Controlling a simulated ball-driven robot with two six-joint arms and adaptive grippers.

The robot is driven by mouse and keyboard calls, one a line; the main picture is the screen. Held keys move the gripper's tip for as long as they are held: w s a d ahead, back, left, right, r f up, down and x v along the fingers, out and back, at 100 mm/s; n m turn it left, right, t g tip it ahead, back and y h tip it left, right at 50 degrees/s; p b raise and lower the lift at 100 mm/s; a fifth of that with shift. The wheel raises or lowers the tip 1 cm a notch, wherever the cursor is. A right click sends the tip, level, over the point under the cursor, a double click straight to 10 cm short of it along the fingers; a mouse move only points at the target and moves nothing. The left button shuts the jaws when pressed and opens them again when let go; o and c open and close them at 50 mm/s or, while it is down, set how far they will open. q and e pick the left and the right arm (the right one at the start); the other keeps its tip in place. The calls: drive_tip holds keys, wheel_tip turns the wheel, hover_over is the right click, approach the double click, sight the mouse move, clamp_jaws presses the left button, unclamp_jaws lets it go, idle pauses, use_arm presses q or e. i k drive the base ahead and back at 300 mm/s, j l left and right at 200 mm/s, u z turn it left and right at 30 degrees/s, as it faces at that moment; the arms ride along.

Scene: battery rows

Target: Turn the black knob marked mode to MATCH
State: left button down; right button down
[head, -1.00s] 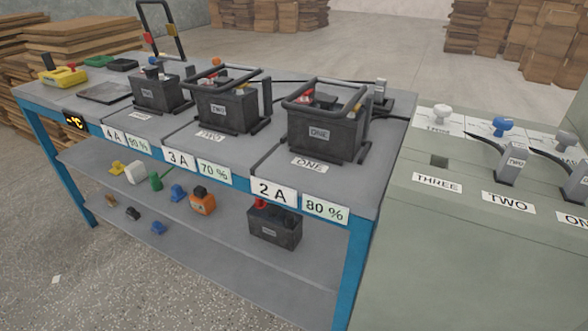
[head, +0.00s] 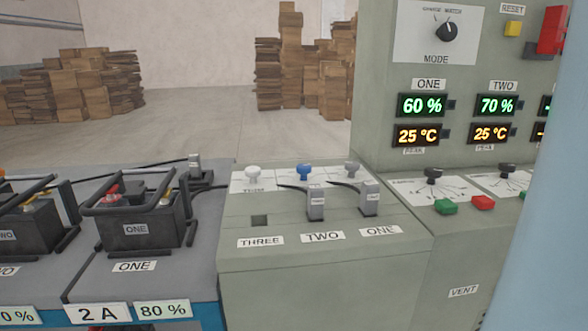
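The black mode knob (head: 447,31) sits on a white plate (head: 408,42) high on the upright green-grey panel, in the upper right of the head view. MODE is printed below it. Two small words stand above it; the left one looks like CHARGE and the right one like MATCH. The knob's pointer is too small to tell which word it points at. Neither of my grippers is in view, and nothing touches the knob.
Below the knob are displays (head: 422,106) reading 60 % and 70 %. A yellow RESET button (head: 513,29) and a red lever (head: 552,30) are to its right. A lower cabinet (head: 320,262) with plugs (head: 316,203) stands in front. Batteries (head: 140,220) are at left.

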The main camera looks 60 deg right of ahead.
sight(447, 32)
drive_tip(key=z, duration=2.85)
